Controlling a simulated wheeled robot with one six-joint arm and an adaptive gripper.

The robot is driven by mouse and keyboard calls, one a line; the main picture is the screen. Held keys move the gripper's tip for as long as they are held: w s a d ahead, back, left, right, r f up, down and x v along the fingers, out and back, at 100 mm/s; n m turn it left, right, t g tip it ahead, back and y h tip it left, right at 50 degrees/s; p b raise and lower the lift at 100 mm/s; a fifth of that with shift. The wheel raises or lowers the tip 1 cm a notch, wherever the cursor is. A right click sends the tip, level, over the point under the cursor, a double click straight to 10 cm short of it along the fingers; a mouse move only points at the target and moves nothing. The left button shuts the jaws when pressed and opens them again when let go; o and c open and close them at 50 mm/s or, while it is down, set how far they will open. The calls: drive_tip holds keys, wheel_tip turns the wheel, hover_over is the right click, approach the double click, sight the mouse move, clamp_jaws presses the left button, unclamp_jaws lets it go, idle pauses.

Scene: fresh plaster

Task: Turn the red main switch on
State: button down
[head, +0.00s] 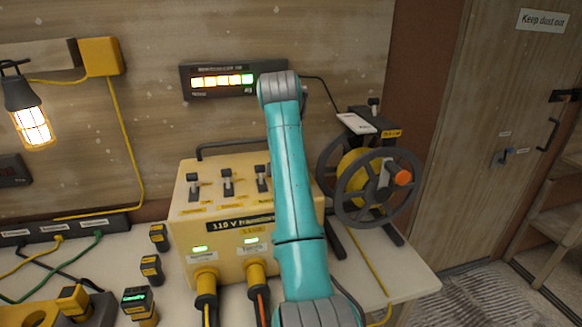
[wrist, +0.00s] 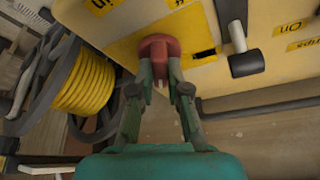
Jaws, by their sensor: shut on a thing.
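The red main switch (wrist: 159,46) shows in the wrist view on a yellow plate on the transformer's panel. My gripper (wrist: 160,74) is shut on it, one finger on each side. A small dark slot (wrist: 204,53) lies on the plate beside the switch. In the head view, the yellow 110 V transformer (head: 188,222) stands on the bench; my arm covers the red switch and my gripper there. Which position the switch is in I cannot tell.
Black lever switches (head: 227,182) line the transformer's top; one lever (wrist: 243,60) is close to my gripper. A cable reel (head: 361,204) stands right of my arm. Plugs and cables (head: 138,299) lie at the left front. A lit display (head: 222,81) is on the wall.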

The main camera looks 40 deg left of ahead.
drive_tip(key=shift+m+h, duration=0.7)
drive_tip(key=shift+m, duration=0.9)
drive_tip(key=c, duration=1.1)
unclamp_jaws()
drive_tip(key=shift+c, duration=0.2)
drive_tip(key=v, duration=0.7)
drive_tip(key=shift+s+r, duration=0.2)
drive_tip(key=shift+s, duration=0.1)
